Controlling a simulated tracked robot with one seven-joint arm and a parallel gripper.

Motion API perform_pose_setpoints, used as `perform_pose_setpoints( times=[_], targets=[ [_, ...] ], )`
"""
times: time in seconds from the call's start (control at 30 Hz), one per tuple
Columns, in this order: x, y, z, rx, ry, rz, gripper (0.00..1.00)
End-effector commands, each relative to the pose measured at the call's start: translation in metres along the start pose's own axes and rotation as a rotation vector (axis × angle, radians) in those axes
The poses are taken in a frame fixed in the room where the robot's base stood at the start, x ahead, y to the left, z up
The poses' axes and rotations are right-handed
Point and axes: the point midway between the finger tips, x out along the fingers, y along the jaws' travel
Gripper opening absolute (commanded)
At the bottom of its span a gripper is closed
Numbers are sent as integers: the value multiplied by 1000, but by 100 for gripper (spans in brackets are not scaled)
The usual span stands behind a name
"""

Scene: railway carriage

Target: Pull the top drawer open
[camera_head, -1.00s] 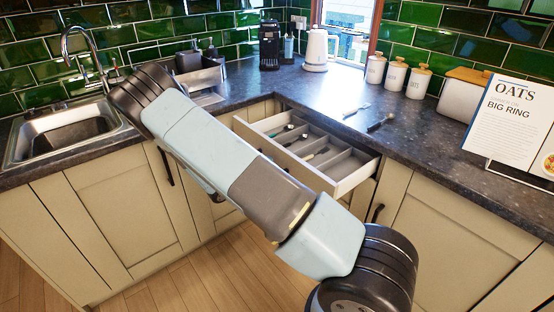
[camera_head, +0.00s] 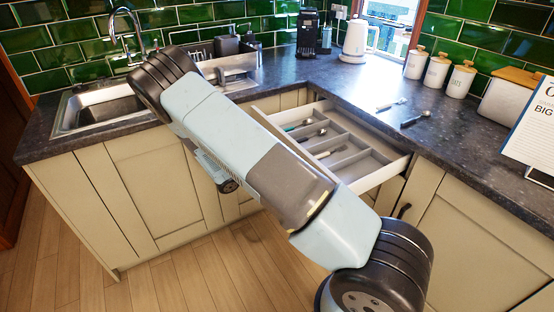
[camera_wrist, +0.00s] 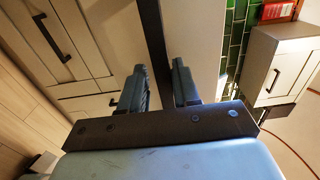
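The top drawer (camera_head: 398,166) stands pulled out under the worktop in the head view. Its divided tray with several pieces of cutlery shows. My arm crosses in front and hides most of the drawer's front and its handle. My gripper (camera_wrist: 159,88) shows in the wrist view with its two fingers apart, so it is open. A dark bar runs up the picture between the fingers; I cannot tell whether it is a handle or an edge, or whether the fingers touch it. The gripper's fingers cannot be made out in the head view.
The dark worktop (camera_head: 455,150) holds loose cutlery (camera_head: 414,119), canisters (camera_head: 437,72), a white kettle (camera_head: 355,38) and a recipe stand (camera_head: 535,125). The sink (camera_head: 105,108) is at left. Wooden floor (camera_head: 150,275) is clear at lower left.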

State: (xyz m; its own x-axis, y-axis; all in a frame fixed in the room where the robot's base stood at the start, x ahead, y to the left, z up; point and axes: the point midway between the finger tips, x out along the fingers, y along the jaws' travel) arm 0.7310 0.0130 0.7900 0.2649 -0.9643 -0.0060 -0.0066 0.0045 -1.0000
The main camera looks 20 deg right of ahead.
Motion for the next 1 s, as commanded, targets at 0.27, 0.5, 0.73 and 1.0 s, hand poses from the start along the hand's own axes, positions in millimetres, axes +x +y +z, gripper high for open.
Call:
perform_pose_setpoints(
  times=[0.27,0.5,0.73,1.0],
  targets=[
    [1,-2,1,3,0,-3,42],
    [-4,-3,2,4,-1,-4,42],
    [-39,-2,2,5,-2,-3,42],
    [-93,-1,2,4,-2,-3,42]
  ],
)
